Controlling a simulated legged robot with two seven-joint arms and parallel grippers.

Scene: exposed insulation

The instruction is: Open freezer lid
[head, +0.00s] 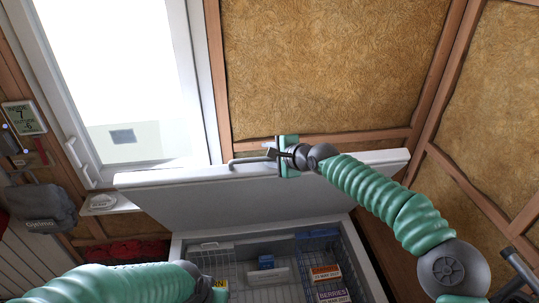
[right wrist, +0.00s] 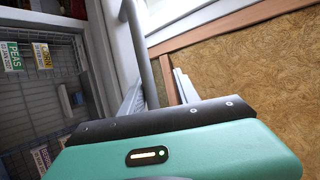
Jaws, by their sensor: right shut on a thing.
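The white freezer lid (head: 215,195) is raised and tilted back, with its inner face showing in the head view. Below it the chest freezer (head: 362,262) is open. The grey lid handle (head: 246,161) runs along the lid's upper edge. My right gripper (head: 276,155) is shut on this handle; in the right wrist view the grey handle bar (right wrist: 143,55) passes between the fingers (right wrist: 155,92). My left gripper (head: 216,292) is low in the head view, over the freezer's front left part, mostly cut off; its fingers are not clear.
Wire baskets (head: 215,257) inside the freezer hold several boxes, among them a berries box (head: 333,296). A bright window (head: 125,75) and an insulated wall (head: 330,65) stand behind the lid. A grey bag (head: 42,205) hangs at the left.

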